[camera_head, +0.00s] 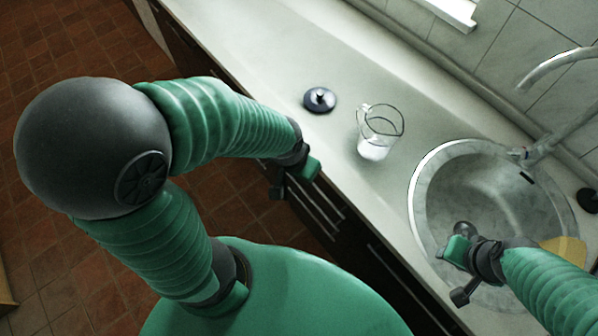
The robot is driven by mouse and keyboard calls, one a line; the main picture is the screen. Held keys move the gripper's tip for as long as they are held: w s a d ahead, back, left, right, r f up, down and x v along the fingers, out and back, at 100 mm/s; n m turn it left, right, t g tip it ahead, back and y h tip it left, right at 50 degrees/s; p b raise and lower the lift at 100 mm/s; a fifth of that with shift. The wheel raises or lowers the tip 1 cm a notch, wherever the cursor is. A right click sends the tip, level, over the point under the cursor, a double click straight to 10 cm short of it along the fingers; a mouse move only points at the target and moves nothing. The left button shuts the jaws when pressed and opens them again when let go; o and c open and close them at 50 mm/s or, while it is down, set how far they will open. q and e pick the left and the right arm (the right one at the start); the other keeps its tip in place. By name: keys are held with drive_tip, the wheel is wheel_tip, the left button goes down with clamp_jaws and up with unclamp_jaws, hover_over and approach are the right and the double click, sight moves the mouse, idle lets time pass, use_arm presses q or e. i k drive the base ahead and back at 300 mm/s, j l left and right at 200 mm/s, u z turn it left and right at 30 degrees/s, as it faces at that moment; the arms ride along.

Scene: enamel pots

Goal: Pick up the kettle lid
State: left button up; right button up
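My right gripper (458,275) is over the near part of the sink, far from the lid. Its fingers also look spread and empty. No kettle can be made out.
The clear glass jug (380,132) with white contents stands close to the right of the lid. The round sink (430,190) and its tap (555,68) are farther right. The countertop (240,45) left of the lid is clear. Cabinet fronts with handles drop below the edge.

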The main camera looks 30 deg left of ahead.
sight(316, 99)
drive_tip(key=z, duration=2)
drive_tip(key=u, duration=2.85)
drive_tip(key=j+z, duration=0.3)
drive_tip(key=j, duration=0.25)
drive_tip(key=i, duration=0.05)
